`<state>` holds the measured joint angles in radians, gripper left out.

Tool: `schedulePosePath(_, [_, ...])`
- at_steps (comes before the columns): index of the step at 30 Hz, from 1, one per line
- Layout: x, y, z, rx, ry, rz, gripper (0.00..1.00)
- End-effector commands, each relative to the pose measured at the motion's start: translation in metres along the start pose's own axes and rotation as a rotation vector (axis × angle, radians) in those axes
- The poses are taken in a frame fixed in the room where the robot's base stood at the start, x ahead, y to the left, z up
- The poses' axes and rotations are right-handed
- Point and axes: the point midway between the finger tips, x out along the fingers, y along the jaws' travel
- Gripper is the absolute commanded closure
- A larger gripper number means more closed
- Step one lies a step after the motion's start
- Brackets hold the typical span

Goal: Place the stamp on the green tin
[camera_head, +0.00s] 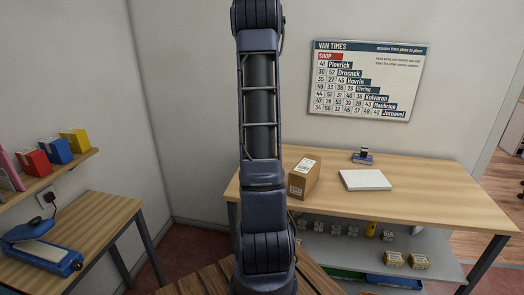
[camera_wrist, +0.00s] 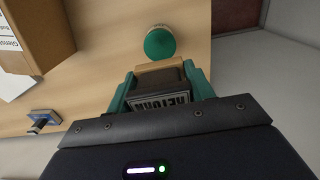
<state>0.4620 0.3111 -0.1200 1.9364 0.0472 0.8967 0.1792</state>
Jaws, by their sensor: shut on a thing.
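In the wrist view the green tin (camera_wrist: 159,42) stands on the wooden counter, its round green top showing and bare. My gripper (camera_wrist: 160,84) is shut on the stamp (camera_wrist: 161,92), a dark block with pale lettering and a light brown part, between its teal fingers. In the head view my arm blocks the gripper and stamp, and the tin does not show.
On the counter (camera_head: 430,196) stand a cardboard box (camera_head: 304,178), a white slab (camera_head: 365,180) and a small blue object (camera_head: 362,156). The box (camera_wrist: 38,30) and blue object (camera_wrist: 42,119) are left of the tin in the wrist view. The counter's right part is clear.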

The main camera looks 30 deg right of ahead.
Motion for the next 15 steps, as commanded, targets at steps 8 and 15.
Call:
schedulePosePath(8, [0.036, 0.0, 0.0, 0.0, -0.001, 0.0, 0.7])
schedulePosePath(15, [0.053, 0.0, 0.0, 0.0, -0.002, 0.001, 0.7])
